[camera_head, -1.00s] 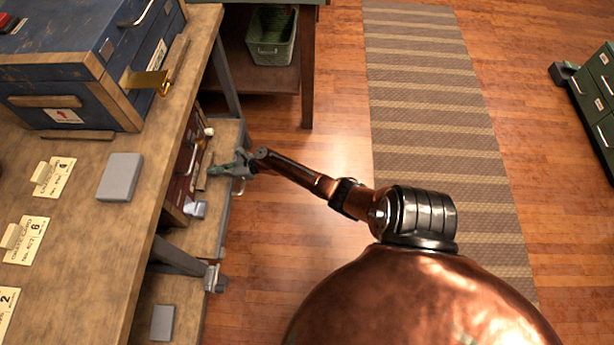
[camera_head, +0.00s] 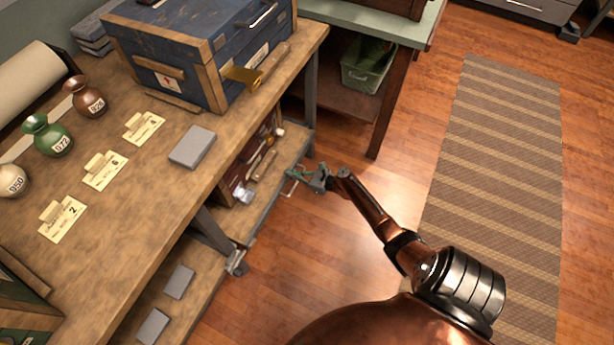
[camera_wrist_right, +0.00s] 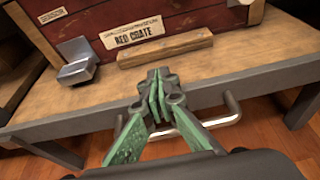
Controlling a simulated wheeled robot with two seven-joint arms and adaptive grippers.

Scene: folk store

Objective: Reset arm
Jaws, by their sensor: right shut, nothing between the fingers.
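My right arm reaches over the floor toward the shelf edge under the workbench. Its gripper (camera_head: 296,174) shows at the shelf's front edge in the head view. In the right wrist view my right gripper (camera_wrist_right: 160,84) has its green fingers together with nothing between them. It is in front of a red crate (camera_wrist_right: 120,35) labelled "RED CRATE", which stands on the lower shelf, and apart from its wooden handle strip (camera_wrist_right: 165,48). A metal bar handle (camera_wrist_right: 205,128) on the shelf front passes behind the fingers; I cannot tell whether they touch. My left gripper is not in view.
The workbench (camera_head: 130,225) carries a blue chest (camera_head: 190,50), a grey block (camera_head: 193,146), several numbered cards and vases. A green table with a green basket (camera_head: 367,70) stands behind. Open floor and a striped rug (camera_head: 495,150) lie to the right.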

